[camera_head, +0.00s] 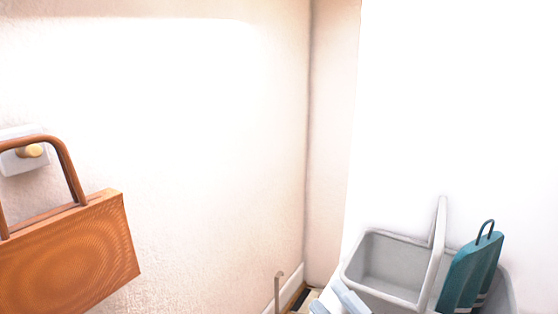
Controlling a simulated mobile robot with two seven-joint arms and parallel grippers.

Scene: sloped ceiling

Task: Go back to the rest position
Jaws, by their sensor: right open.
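My right gripper (335,303) shows only in part at the bottom edge, right of centre. Two pale blue-grey fingertips are visible with a gap between them, so it is open, and I see nothing between them. The rest of that gripper is cut off by the frame. The fingertips are just left of and below a grey caddy (362,262), close to it in the picture; I cannot tell whether they touch it. My left gripper is not in view.
A brown bag (75,250) hangs at the left, by a wall hook (30,151) with a wooden peg. Teal items (468,272), one with a loop, stand in the caddy's right side. A thin pale post (279,290) rises near the wall corner. The middle wall is bare.

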